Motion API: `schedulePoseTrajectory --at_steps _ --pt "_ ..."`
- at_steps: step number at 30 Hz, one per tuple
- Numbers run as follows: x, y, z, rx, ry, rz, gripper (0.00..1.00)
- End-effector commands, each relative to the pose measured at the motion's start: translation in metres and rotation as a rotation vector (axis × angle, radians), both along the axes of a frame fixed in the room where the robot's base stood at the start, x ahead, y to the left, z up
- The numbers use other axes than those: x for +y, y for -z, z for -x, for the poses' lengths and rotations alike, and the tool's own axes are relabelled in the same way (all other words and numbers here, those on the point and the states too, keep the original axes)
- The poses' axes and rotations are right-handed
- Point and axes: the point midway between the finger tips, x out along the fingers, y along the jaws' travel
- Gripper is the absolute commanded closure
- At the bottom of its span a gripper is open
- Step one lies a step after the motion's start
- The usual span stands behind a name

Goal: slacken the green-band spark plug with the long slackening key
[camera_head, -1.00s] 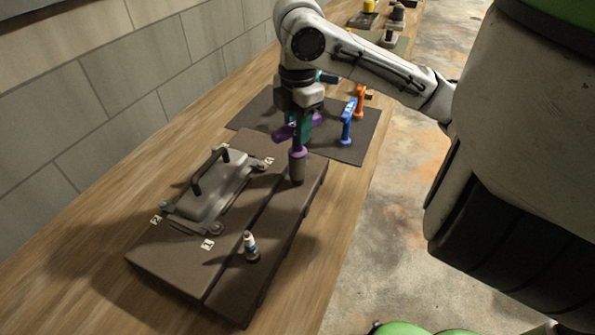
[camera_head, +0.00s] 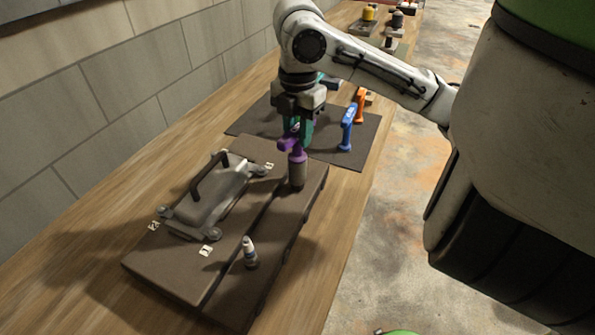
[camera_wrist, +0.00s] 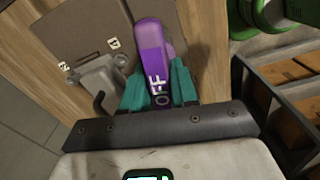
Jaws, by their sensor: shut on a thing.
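My gripper (camera_head: 300,132), with teal fingers, is shut on the purple key (camera_head: 298,158). The key stands upright over the far right part of the brown engine block (camera_head: 165,265), its dark socket end down at the block's top. In the wrist view the key (camera_wrist: 152,48) lies between the teal fingers (camera_wrist: 160,88), with the letters "OFF" on its handle. No green band shows; whatever is under the socket is hidden.
A grey cover with a black handle (camera_head: 210,200) sits on the block's left side, among small white labels. A blue tool (camera_head: 346,130) and an orange tool (camera_head: 360,104) stand on the dark mat (camera_head: 340,153) behind. Several objects stand farther back on the bench.

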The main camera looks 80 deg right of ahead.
Motion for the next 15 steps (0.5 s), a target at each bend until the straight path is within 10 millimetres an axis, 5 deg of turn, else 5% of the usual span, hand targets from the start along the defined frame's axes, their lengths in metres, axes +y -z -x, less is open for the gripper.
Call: schedulePoseTrajectory --at_steps 15 --pt "0.0007 -0.0062 0.0005 -0.001 0.658 0.000 1.00"
